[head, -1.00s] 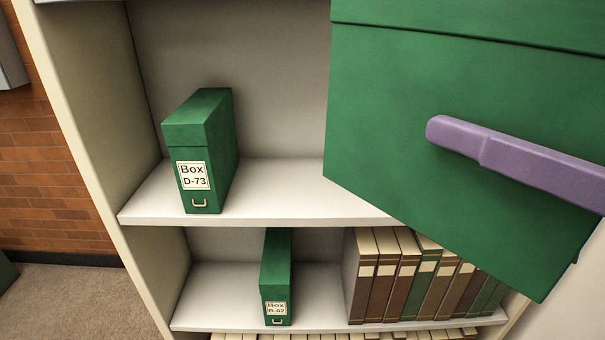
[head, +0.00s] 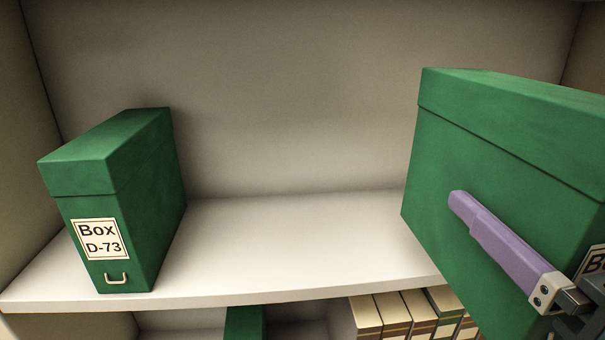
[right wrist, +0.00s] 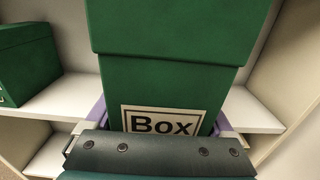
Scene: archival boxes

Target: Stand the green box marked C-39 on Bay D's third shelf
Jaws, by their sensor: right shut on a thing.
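My right gripper (head: 505,245) is shut on a green box (head: 500,190), with a purple finger along the box's left side in the head view. The box is upright at the right of the head view, at the shelf's front and partly over it; I cannot tell whether it touches the shelf. In the right wrist view the held box (right wrist: 165,85) shows a label reading "Box"; its number is hidden behind the gripper (right wrist: 165,130). The white shelf (head: 290,245) has bare room in its middle. My left gripper is not in view.
A green box marked D-73 (head: 115,205) stands upright at the shelf's left; it also shows in the right wrist view (right wrist: 28,62). Brown and green volumes (head: 400,318) and the top of another green box (head: 245,322) are on the shelf below. Side walls bound the bay.

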